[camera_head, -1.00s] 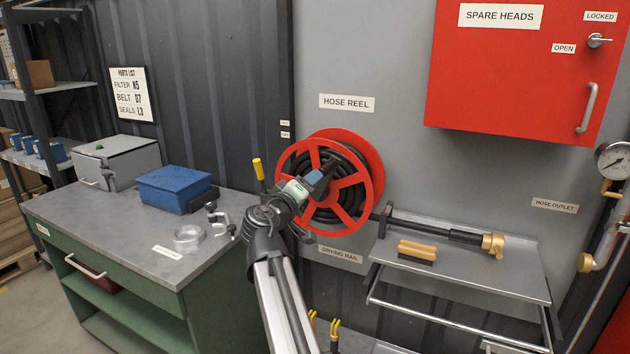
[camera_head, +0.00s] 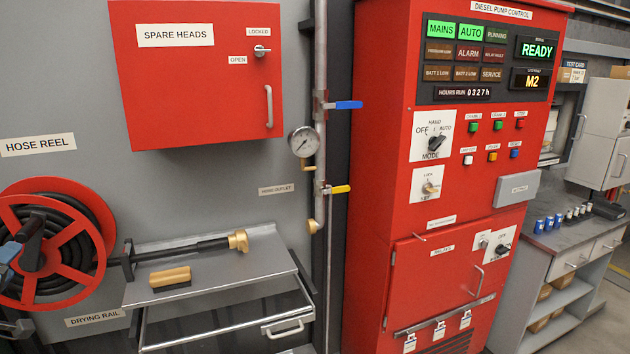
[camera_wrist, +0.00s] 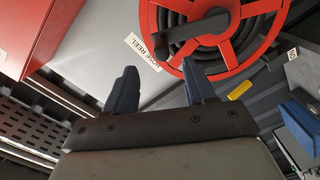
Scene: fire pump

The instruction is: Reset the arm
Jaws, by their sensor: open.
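My gripper (camera_wrist: 158,88) is open in the wrist view, with its two dark blue fingers apart and nothing between them. It points toward the wall by the red hose reel (camera_wrist: 236,40), whose black hose and crank handle show beyond the fingers. In the head view only a small part of my arm's end shows at the left edge, in front of the hose reel (camera_head: 72,203).
A red SPARE HEADS cabinet (camera_head: 190,90) hangs above. The red pump control cabinet (camera_head: 445,200) stands right. A blue bin (camera_wrist: 298,124) shows in the wrist view.

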